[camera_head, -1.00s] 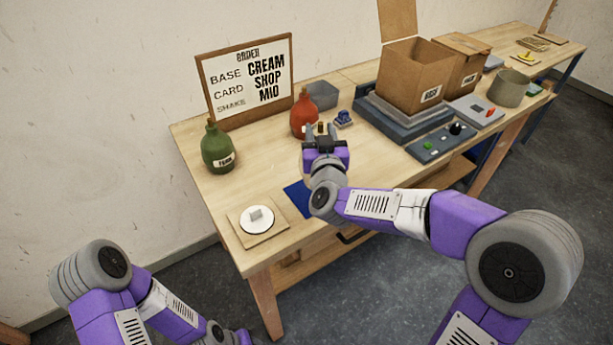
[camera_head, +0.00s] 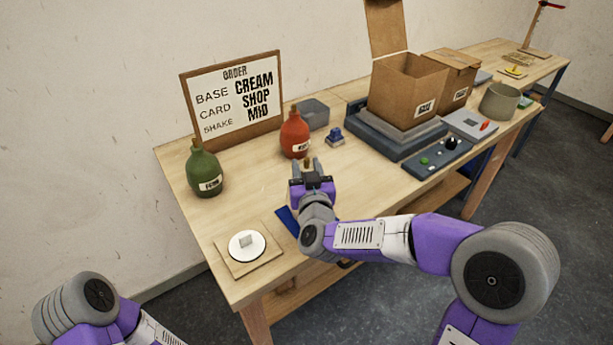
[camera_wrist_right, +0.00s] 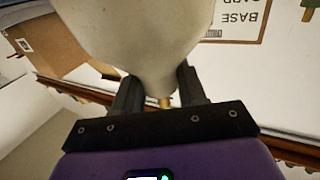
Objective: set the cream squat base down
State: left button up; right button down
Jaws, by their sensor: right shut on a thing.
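The cream squat base (camera_wrist_right: 130,40) fills the upper middle of the right wrist view, a smooth rounded body narrowing to a neck with a brass tip between the fingers. My right gripper (camera_wrist_right: 160,95) is shut on that neck. In the head view my right gripper (camera_head: 312,178) is over the table's front part, near the blue mat (camera_head: 287,218). The gripper and wrist hide most of the base there, and I cannot tell whether it touches the table. My left arm shows at the lower left; its gripper is outside the view.
A red bottle (camera_head: 294,135) and a grey bin (camera_head: 313,113) stand behind the gripper, a green bottle (camera_head: 204,170) to the left. A white disc (camera_head: 246,245) lies on a wooden board at front left. An open carton (camera_head: 408,90) stands right. The table (camera_head: 250,190) is bare between bottles and mat.

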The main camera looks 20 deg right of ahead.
jog(key=shift+f, duration=0.45)
jog(key=c, duration=1.1)
grip_release()
jog(key=shift+f, duration=0.25)
jog(key=o, duration=0.5)
jog(key=shift+c, duration=0.2)
jog(key=shift+r, duration=0.1)
